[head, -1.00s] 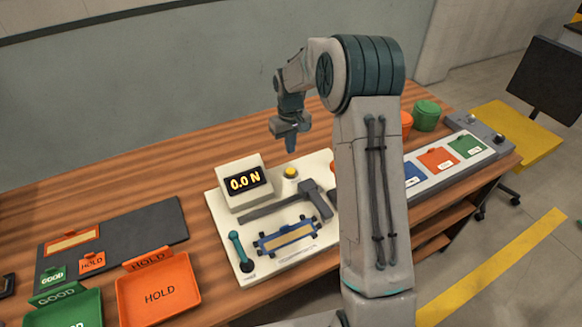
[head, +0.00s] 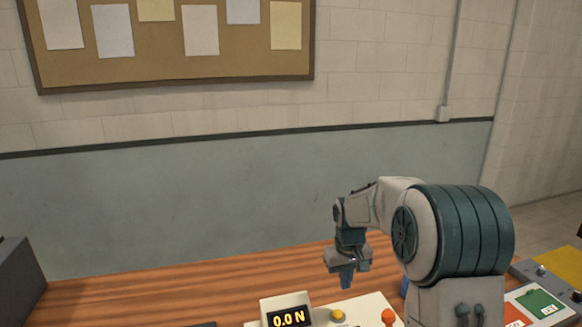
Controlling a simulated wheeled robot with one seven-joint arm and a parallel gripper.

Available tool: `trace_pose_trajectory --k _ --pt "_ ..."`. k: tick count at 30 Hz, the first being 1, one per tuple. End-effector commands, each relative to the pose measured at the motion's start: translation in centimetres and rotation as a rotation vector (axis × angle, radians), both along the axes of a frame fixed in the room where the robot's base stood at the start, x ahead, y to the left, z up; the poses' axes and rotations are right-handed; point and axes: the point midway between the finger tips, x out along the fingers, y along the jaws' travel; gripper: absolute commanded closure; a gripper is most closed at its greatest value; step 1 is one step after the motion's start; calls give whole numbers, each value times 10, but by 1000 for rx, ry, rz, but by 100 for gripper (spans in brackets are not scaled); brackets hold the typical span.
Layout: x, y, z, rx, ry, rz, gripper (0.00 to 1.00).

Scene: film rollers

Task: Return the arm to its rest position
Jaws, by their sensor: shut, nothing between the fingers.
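My arm is folded at the lower right of the head view, its big teal-banded joint standing above the bench. My gripper (head: 346,279) hangs from the wrist and points down over the wooden bench (head: 180,295). Its fingers are together with nothing between them. It is above and behind the test station, apart from it. The force display (head: 288,316) below it reads 0.0 N. A yellow button (head: 338,315) sits just right of the display. The station's lower part is out of frame.
An orange round knob (head: 388,316) shows beside my arm. A panel with a green card (head: 539,303) and an orange card (head: 515,315) is at lower right. A dark grey box (head: 18,281) stands at far left. A wall with a corkboard (head: 180,65) rises behind the bench.

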Motion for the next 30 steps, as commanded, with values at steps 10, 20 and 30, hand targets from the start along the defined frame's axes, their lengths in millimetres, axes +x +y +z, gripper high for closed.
trace_pose_trajectory --k 10,20,30 --pt "-103 -1 68 -13 -86 -77 100" --pt "-206 -4 89 14 -163 -159 100" --pt "-275 -3 80 54 -213 -216 100"
